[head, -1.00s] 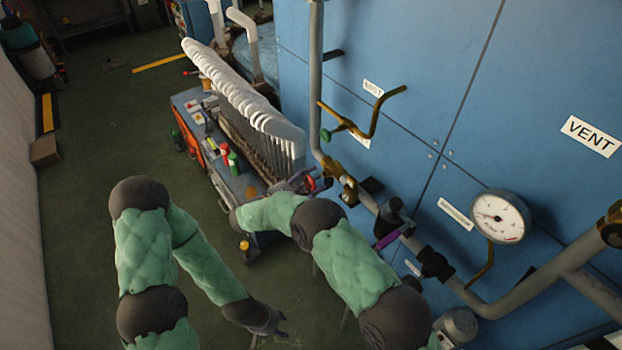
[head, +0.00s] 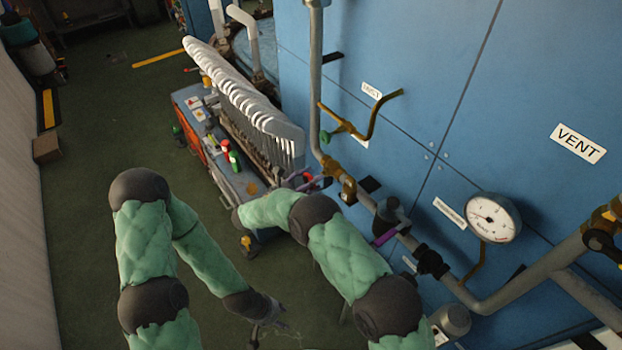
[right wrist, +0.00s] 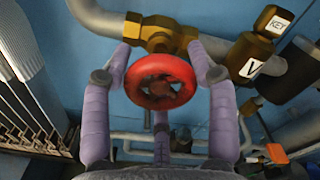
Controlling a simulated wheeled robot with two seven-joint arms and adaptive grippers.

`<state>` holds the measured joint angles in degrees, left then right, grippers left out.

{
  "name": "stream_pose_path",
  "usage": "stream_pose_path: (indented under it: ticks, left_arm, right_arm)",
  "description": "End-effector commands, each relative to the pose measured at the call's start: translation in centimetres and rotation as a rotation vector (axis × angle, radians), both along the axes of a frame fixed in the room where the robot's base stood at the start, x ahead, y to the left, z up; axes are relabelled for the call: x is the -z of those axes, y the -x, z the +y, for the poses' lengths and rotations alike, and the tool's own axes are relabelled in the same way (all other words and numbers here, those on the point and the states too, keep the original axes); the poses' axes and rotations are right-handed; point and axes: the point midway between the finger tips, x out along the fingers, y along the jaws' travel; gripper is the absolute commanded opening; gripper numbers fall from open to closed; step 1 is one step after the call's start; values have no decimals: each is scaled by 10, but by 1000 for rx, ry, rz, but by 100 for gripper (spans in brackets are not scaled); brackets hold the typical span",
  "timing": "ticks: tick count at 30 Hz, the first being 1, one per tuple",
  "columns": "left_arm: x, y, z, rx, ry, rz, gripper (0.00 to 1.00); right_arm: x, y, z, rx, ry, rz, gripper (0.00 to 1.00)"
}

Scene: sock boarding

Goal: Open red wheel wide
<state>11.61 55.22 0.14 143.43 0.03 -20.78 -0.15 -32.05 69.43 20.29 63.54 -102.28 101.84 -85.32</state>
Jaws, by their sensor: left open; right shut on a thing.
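The red wheel (right wrist: 161,81) is a round handwheel on a brass valve (right wrist: 155,36), filling the middle of the right wrist view. My right gripper (right wrist: 163,68) has purple fingers on the left and right of the wheel's rim and is shut on it. A third finger is below. In the head view the right gripper (head: 312,183) is at the pipe, mostly behind my forearm, and only a hint of the wheel shows. My left gripper (head: 268,325) is open and empty, low over the floor.
A grey pipe (head: 316,80) runs down the blue wall with a gauge (head: 492,217) at right. A brass lever (head: 372,115) sticks out above. A cart (head: 240,185) with bottles stands behind my right arm.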

Motion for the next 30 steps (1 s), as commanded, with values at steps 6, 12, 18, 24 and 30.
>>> stream_pose_path:
  ticks: [6,12,18,24,30]
  left_arm:
    - [-6,0,0,0,0,0,45]
    - [-10,0,0,0,0,0,45]
    - [-12,0,0,0,0,0,45]
    - [-13,0,0,0,0,0,45]
    - [-13,0,0,0,0,0,45]
  right_arm:
    - [-2,-1,0,-1,116,159,26]
    - [-2,-2,0,-1,207,285,26]
    - [-2,-2,1,-2,273,375,26]
    - [-2,-2,1,-2,312,426,26]
    - [-3,-3,1,-3,327,446,26]
